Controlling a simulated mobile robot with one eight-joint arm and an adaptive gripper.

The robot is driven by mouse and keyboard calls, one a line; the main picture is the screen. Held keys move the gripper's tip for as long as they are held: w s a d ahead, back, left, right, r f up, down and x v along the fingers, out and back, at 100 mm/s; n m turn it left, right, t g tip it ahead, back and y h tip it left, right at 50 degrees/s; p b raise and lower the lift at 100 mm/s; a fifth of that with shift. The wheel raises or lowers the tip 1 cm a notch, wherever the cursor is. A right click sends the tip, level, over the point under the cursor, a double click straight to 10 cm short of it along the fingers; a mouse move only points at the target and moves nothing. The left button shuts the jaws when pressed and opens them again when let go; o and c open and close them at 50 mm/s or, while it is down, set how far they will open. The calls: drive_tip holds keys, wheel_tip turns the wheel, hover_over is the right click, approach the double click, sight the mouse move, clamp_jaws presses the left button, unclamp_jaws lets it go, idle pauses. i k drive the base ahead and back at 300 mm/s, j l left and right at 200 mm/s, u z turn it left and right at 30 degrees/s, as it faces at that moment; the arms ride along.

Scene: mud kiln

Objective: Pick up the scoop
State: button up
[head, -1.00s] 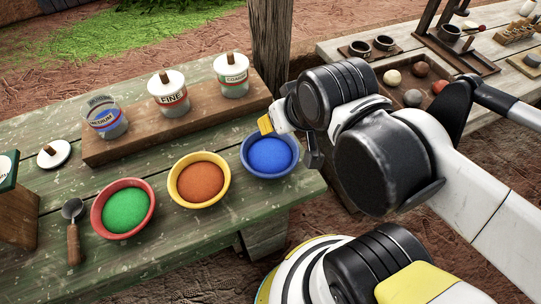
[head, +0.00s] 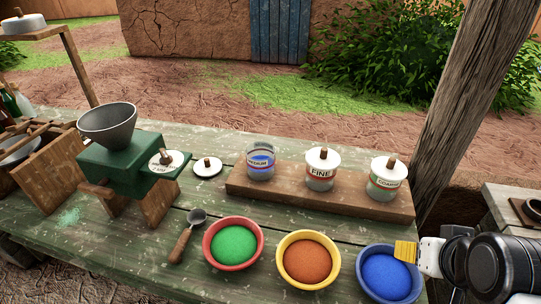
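The scoop (head: 186,237) lies on the green plank table, left of the red bowl. It has a brown wooden handle toward the front and a dark metal cup toward the back. My gripper (head: 408,251) is at the lower right, over or beside the right part of the blue bowl, well to the right of the scoop. One yellow fingertip shows. The other finger is hidden, so I cannot tell how far the gripper is open.
Bowls of green (head: 233,243), orange (head: 308,259) and blue powder (head: 388,274) stand between scoop and gripper. Behind them, jars (head: 321,169) stand on a wooden board (head: 290,199). A green grinder with a funnel (head: 108,124) is left. A post (head: 467,95) rises at right.

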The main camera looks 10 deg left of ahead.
sight(197, 218)
drive_tip(key=u, duration=1.75)
drive_tip(key=i+j+z, duration=0.1)
drive_tip(key=j, duration=0.2)
drive_tip(key=i+j+z, duration=0.25)
drive_tip(key=j, duration=0.4)
drive_tip(key=i+j+z, duration=0.15)
drive_tip(key=j, duration=0.2)
drive_tip(key=i+j+z, duration=0.1)
drive_tip(key=j, duration=0.25)
